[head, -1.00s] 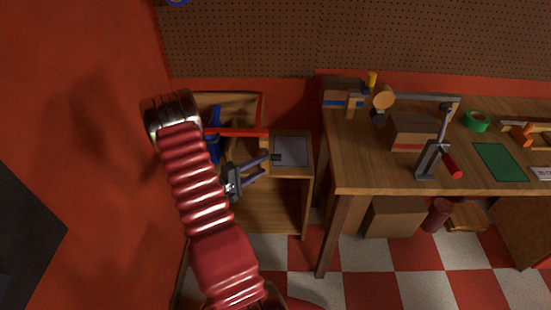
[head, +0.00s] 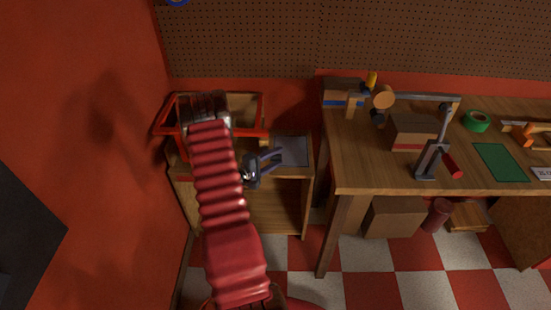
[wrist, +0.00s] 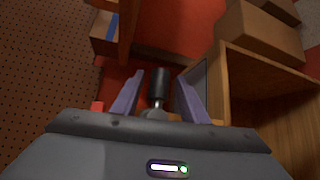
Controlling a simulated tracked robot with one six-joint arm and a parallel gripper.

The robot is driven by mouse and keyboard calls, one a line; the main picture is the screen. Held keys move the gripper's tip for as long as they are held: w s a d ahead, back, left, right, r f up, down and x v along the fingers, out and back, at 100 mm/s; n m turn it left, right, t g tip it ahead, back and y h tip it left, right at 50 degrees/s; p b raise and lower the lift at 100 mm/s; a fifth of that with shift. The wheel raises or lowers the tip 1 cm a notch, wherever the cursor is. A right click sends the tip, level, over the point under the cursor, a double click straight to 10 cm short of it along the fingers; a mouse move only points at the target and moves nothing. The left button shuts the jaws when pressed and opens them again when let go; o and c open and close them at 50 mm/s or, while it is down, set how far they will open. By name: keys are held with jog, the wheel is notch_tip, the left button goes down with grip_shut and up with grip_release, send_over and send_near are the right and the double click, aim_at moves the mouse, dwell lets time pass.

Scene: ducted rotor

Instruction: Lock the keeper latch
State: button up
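My gripper (head: 277,158) hangs over the low wooden cabinet at the left, beside a grey pad. Its two purple-grey fingers stand apart in the wrist view (wrist: 158,98). A dark cylinder on a metal stem (wrist: 159,82) shows between them; I cannot tell whether it is part of my gripper or touches the fingers. On the workbench stands a grey metal lever fixture (head: 430,158) with a red grip (head: 453,166). It may be the keeper latch, but I cannot tell whether it is locked. My gripper is well left of it, apart from it.
A red-rimmed crate (head: 251,134) sits on the low cabinet (head: 292,172), partly hidden by my arm. The workbench (head: 365,178) holds a cardboard box (head: 412,133), green tape (head: 477,121) and a green mat (head: 500,163). A clamp-like fixture (head: 384,97) stands at the back.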

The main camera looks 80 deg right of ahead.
grip_shut()
dwell(0.4)
jog(key=shift+w+a, duration=0.1)
